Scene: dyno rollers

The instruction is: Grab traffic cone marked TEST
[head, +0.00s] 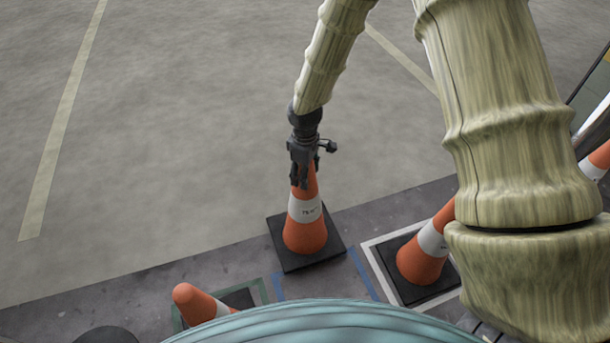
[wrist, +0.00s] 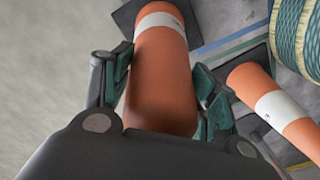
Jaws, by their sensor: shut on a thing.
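The traffic cone (head: 305,235) is orange with a white band bearing dark lettering that looks like TEST, on a square black base. It stands upright in the middle of the head view. My gripper (head: 303,178) is at the cone's top, its fingers shut on both sides of the tip. In the wrist view the cone (wrist: 163,75) lies between the green-padded fingers of my gripper (wrist: 165,95). Its lower part and base are partly cut off at the top of that view.
A second cone (head: 424,258) stands at the right inside a white-outlined square, partly behind my arm. Another cone (head: 196,303) shows at the lower left near a green outline. A further cone (head: 600,158) is at the right edge. Open grey floor (head: 180,130) lies beyond.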

